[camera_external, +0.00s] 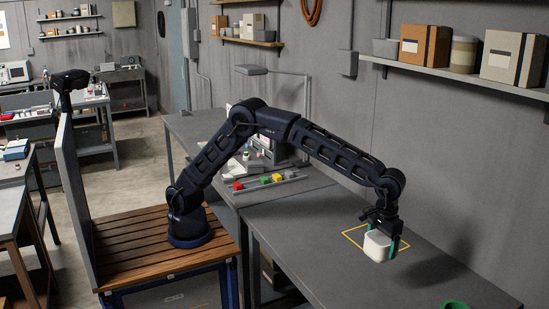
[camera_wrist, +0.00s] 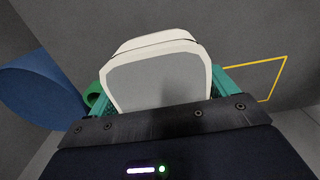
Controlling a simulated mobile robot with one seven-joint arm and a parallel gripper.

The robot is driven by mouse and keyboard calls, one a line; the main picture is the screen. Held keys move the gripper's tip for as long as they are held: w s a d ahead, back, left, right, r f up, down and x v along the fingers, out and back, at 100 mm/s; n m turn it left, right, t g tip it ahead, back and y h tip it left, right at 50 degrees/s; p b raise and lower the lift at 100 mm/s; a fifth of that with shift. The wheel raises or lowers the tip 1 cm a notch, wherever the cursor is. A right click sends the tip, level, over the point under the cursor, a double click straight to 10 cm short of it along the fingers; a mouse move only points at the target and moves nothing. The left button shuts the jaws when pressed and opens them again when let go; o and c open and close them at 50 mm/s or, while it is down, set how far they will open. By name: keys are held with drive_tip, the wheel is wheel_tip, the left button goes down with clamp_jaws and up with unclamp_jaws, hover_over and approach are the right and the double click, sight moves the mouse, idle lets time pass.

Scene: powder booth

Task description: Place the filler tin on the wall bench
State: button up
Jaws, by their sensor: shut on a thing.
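My gripper (camera_external: 385,243) is shut on the cream-white filler tin (camera_external: 376,246), with its teal fingers on either side of it. The tin is over the dark grey wall bench (camera_external: 310,230) and overlaps the yellow outlined square (camera_external: 354,229) in the external view. It looks raised above the bench top, but the exact gap is hard to tell. In the wrist view the tin (camera_wrist: 158,82) fills the middle, between the fingers. Part of the yellow outline (camera_wrist: 271,82) shows to its right there. The tin hides some of the square.
Colored blocks (camera_external: 264,180) lie on the bench farther back. A green object (camera_external: 455,304) sits at the near edge of the picture. A large blue rounded shape (camera_wrist: 38,88) shows at left in the wrist view. A wall shelf (camera_external: 460,73) holds boxes above. The bench around the square is clear.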

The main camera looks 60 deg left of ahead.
wheel_tip(320, 180, down, 17)
drive_tip(key=shift+f, duration=0.15)
idle(0.5)
drive_tip(key=shift+f, duration=0.15)
drive_tip(key=o, duration=1.2)
wheel_tip(320, 180, up, 12)
drive_tip(key=shift+a+r, duration=0.1)
drive_tip(key=shift+r, duration=0.1)
